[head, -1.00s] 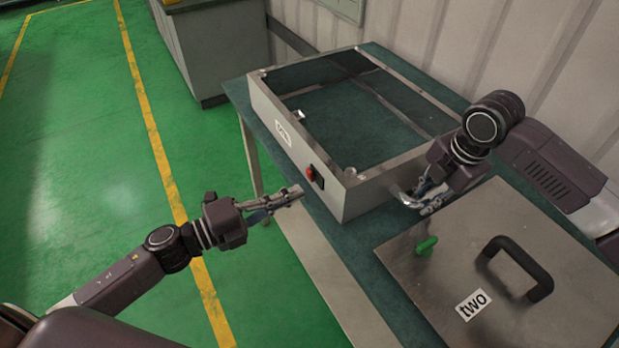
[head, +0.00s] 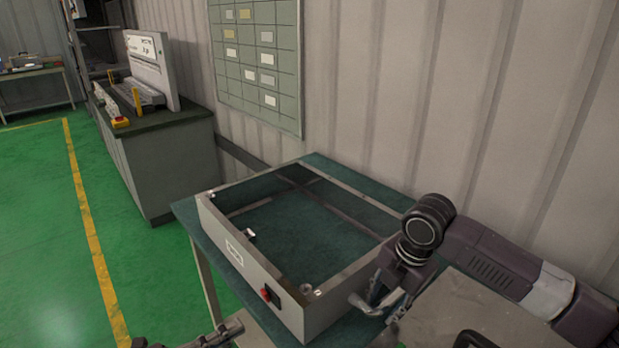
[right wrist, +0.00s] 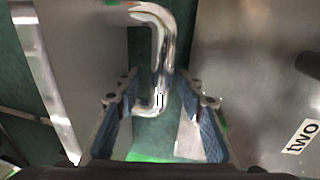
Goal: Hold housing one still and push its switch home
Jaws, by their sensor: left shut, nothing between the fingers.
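Housing one (head: 222,226) is an open metal frame on the table, with a white label on its front-left side. Its red switch (head: 266,294) sits in a black surround near that side's front corner. A bent metal handle (right wrist: 165,55) is on its near end and also shows in the head view (head: 360,300). My right gripper (right wrist: 160,103) is open with its fingers on either side of the handle, gaps showing; it also shows in the head view (head: 385,306). My left gripper (head: 230,331), shut and empty, is at the bottom edge, apart from the switch and partly cut off.
A metal panel (head: 450,318) labelled two lies right of housing one, with a dark handle partly in view. The wall (head: 440,100) rises behind the table. A grey cabinet (head: 165,170) stands at the back left. The green floor on the left is clear.

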